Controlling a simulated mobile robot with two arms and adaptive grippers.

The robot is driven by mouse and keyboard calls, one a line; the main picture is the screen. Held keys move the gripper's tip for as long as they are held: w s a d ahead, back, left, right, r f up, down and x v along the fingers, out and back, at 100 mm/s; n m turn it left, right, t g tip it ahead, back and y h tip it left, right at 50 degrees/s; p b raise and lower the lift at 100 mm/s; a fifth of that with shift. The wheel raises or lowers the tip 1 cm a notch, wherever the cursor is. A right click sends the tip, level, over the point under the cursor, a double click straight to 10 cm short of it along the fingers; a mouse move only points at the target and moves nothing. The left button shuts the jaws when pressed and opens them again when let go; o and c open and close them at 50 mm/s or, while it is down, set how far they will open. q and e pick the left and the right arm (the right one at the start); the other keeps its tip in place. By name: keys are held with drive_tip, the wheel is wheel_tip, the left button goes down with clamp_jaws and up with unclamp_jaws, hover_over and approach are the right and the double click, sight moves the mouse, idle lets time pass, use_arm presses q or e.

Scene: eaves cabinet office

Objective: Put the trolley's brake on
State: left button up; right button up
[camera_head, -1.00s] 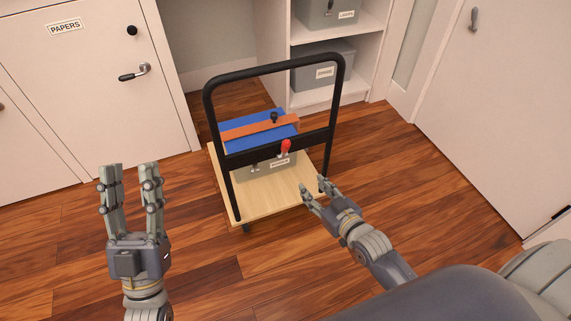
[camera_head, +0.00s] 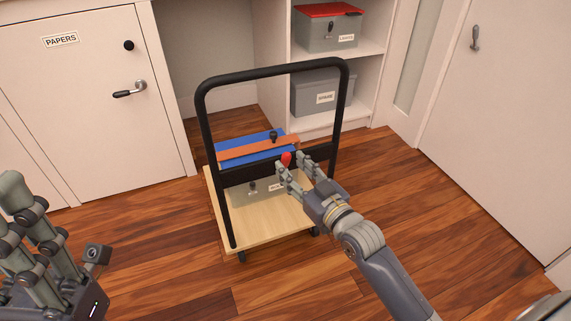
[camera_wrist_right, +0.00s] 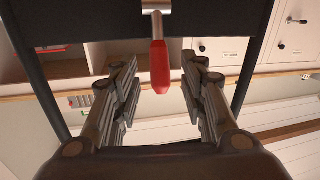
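The trolley has a wooden deck (camera_head: 279,226) and a black push handle (camera_head: 203,130). A red-tipped brake lever (camera_head: 286,158) sits on the handle's crossbar; in the right wrist view the lever (camera_wrist_right: 160,66) hangs down from a metal mount. My right gripper (camera_head: 293,165) is at the crossbar, close to the lever. In the right wrist view its fingers (camera_wrist_right: 160,82) are apart, with the red grip between and just beyond their tips, no clear contact showing. My left gripper (camera_head: 35,235) is at the lower left edge, fingers spread, empty, away from the trolley.
A grey box (camera_head: 240,197) under a blue lid (camera_head: 235,142) with an orange strap (camera_head: 240,151) rides on the trolley. A shelf behind holds grey boxes (camera_head: 313,92). A white PAPERS cabinet door (camera_head: 80,100) stands left. Wooden floor around the trolley is clear.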

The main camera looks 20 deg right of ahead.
sight(288, 163)
drive_tip(key=shift+b+x, duration=0.55)
drive_tip(key=shift+x, duration=1.45)
clamp_jaws()
